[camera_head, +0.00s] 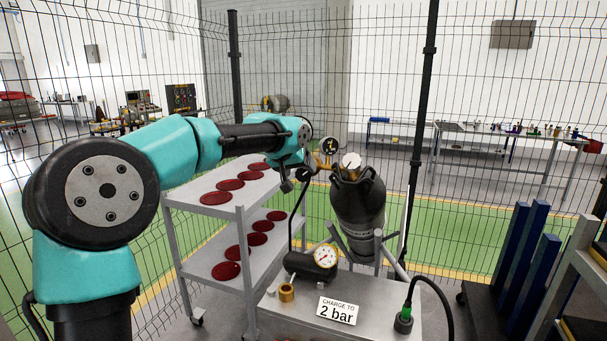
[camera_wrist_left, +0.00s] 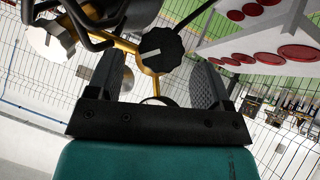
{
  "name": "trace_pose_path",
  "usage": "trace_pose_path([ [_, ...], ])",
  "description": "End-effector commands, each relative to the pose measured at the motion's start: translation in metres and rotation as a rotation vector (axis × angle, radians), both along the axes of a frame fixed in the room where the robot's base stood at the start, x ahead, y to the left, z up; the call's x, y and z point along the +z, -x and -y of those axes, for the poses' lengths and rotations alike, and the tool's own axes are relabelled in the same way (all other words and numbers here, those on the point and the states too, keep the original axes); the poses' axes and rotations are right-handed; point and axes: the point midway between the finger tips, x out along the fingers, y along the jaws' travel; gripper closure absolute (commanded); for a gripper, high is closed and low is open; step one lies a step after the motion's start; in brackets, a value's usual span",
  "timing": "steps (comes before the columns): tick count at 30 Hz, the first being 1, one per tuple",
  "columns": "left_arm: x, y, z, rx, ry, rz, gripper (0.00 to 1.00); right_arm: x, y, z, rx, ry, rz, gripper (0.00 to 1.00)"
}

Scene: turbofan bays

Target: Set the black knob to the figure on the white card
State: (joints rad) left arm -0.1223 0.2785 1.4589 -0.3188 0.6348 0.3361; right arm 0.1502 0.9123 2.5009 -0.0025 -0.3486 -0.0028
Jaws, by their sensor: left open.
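The black knob (camera_wrist_left: 162,50) shows in the left wrist view, fluted, with a white line on its face, on brass pipework. My left gripper (camera_wrist_left: 157,70) is open, its two fingers apart on either side below the knob, not closed on it. The white card (camera_head: 338,311) reads "CHARGE TO 2 bar" and stands on the metal bench. My right gripper is not in view.
A larger dial (camera_head: 325,256) on a black cylinder, a brass cup (camera_head: 287,292) and a green-banded connector (camera_head: 404,319) stand on the bench (camera_head: 375,317). A shelf cart (camera_head: 240,213) with red discs is at left.

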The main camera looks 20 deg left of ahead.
Motion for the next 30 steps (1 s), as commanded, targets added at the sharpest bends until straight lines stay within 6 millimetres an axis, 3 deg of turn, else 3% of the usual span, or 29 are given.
trace_pose_path([
  [7,-0.021,-0.022,0.004,0.000,0.000,0.000,0.27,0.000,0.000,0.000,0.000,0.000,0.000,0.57],
  [18,-0.024,-0.026,0.005,0.000,0.000,0.001,0.27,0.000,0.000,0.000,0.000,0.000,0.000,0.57],
  [30,-0.024,-0.026,0.005,0.000,0.000,0.000,0.64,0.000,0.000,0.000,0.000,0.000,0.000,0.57],
])
